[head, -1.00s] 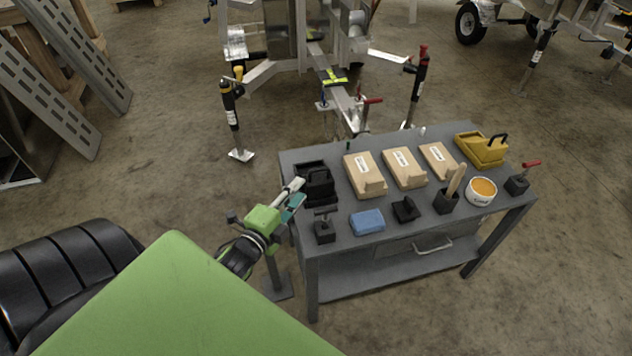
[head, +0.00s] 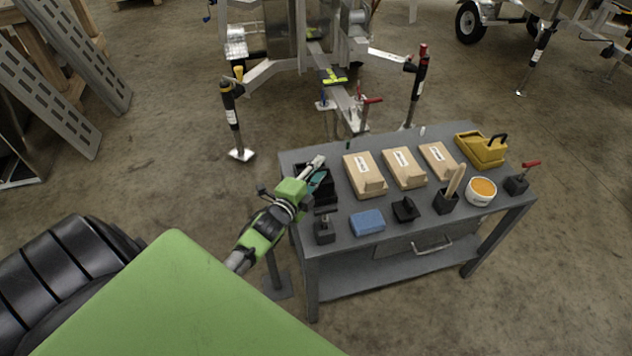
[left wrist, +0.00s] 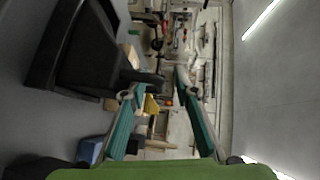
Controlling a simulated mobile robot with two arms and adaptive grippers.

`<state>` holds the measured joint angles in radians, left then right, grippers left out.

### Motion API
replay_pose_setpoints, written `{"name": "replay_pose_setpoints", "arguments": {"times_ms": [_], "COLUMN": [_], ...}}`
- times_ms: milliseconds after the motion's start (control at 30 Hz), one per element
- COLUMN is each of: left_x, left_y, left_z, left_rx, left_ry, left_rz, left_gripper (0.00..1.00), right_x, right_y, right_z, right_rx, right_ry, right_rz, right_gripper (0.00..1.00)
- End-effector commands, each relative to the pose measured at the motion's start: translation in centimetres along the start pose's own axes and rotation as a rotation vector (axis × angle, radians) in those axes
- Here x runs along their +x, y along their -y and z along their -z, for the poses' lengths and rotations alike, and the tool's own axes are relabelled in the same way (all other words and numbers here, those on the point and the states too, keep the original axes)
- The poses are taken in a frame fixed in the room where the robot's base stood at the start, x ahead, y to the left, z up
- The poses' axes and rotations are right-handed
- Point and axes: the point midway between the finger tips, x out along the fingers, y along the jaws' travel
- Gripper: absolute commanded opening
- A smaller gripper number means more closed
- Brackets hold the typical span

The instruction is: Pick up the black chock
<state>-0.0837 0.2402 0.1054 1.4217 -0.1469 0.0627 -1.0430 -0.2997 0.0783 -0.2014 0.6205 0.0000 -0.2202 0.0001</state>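The black chock (head: 328,191) stands at the left end of the grey table and is partly hidden behind my left gripper (head: 317,170). In the left wrist view the chock (left wrist: 85,52) fills the upper left, with its dark handle reaching toward the space between the fingertips. My left gripper (left wrist: 157,88) is open there, its two teal-padded fingers apart. The handle's end is close to the left-hand finger; I cannot tell whether they touch. My right gripper is not in view.
The table (head: 290,158) also holds several cardboard boxes (head: 366,177), a blue block (head: 367,222), a yellow chock (head: 483,150), a white tub (head: 481,191) and small black holders (head: 324,230). A trailer jack leg (head: 232,120) stands behind the table on the left.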

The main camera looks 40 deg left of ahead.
Motion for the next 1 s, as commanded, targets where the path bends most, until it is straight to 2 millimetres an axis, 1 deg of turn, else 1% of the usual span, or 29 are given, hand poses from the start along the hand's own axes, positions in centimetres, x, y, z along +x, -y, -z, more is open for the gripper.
{"name": "replay_pose_setpoints", "arguments": {"times_ms": [167, 267, 300, 767, 1000], "left_x": [0.0, 0.0, 0.0, 0.0, -0.2], "left_y": [0.0, 0.0, 0.0, 0.4, 2.0], "left_z": [0.0, 0.0, 0.0, 0.1, 0.2], "left_rx": [0.0, 0.0, 0.0, 0.001, 0.002], "left_ry": [0.0, 0.0, 0.0, -0.002, -0.002], "left_rz": [0.0, 0.0, 0.0, 0.006, 0.008], "left_gripper": [0.28, 0.04, 0.0, 0.0, 0.0], "right_x": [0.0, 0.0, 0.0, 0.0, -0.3], "right_y": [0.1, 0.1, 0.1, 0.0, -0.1], "right_z": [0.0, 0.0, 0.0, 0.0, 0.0], "right_rx": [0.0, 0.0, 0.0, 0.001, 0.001], "right_ry": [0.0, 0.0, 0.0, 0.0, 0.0], "right_rz": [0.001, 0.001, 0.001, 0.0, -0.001], "right_gripper": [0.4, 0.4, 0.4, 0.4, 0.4]}}
